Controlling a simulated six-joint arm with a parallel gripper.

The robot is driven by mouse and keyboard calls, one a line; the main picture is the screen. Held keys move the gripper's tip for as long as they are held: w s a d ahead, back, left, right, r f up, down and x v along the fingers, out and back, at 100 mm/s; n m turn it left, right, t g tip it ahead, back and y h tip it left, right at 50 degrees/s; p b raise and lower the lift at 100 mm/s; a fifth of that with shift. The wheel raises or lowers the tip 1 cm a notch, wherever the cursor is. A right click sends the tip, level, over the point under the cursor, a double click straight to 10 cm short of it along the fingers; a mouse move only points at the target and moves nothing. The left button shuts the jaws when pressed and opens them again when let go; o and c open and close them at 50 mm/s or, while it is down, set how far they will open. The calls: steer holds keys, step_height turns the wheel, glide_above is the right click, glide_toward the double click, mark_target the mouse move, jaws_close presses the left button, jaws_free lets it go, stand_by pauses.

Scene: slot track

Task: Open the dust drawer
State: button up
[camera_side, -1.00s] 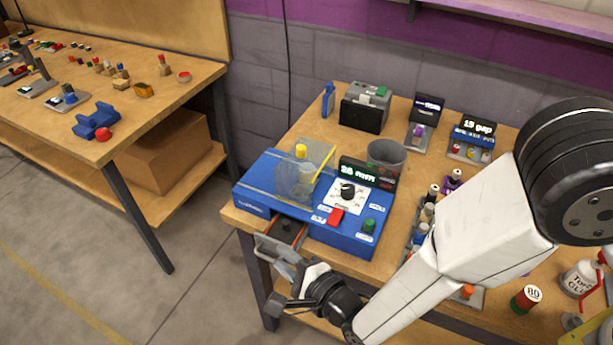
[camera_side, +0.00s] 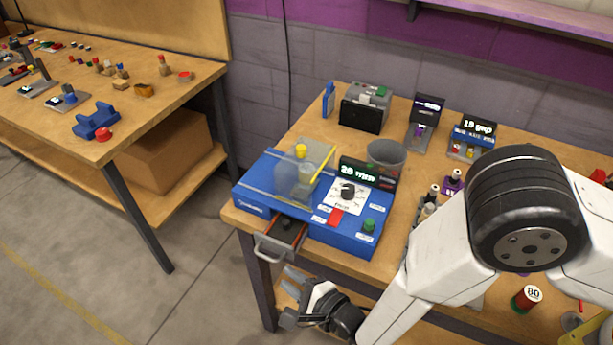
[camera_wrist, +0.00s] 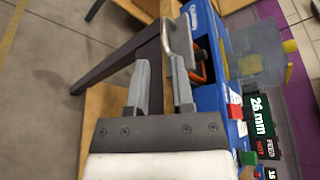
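The dust drawer (camera_side: 287,230) stands pulled out from the front of the blue machine (camera_side: 342,238), with its dark inside showing. Its grey loop handle (camera_side: 268,250) sticks out at the front. In the wrist view the handle (camera_wrist: 180,42) is near the fingertips, with the orange-edged drawer (camera_wrist: 198,68) behind it. My gripper (camera_side: 288,295) is below the handle and apart from it in the side view. In the wrist view my gripper (camera_wrist: 158,62) has its two grey fingers spread, with nothing held between them.
A clear guard (camera_side: 296,178) with a yellow knob sits on the machine, beside a dial, red and green buttons and a "26 mm" display (camera_side: 368,172). A grey cup (camera_side: 386,157) stands behind. Free floor lies left of the bench.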

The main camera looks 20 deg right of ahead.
steer(key=shift+w, duration=0.1)
steer(key=x, duration=0.7)
steer(key=shift+w+a, duration=0.2)
steer(key=shift+w, duration=0.05)
steer(key=shift+f, duration=0.1)
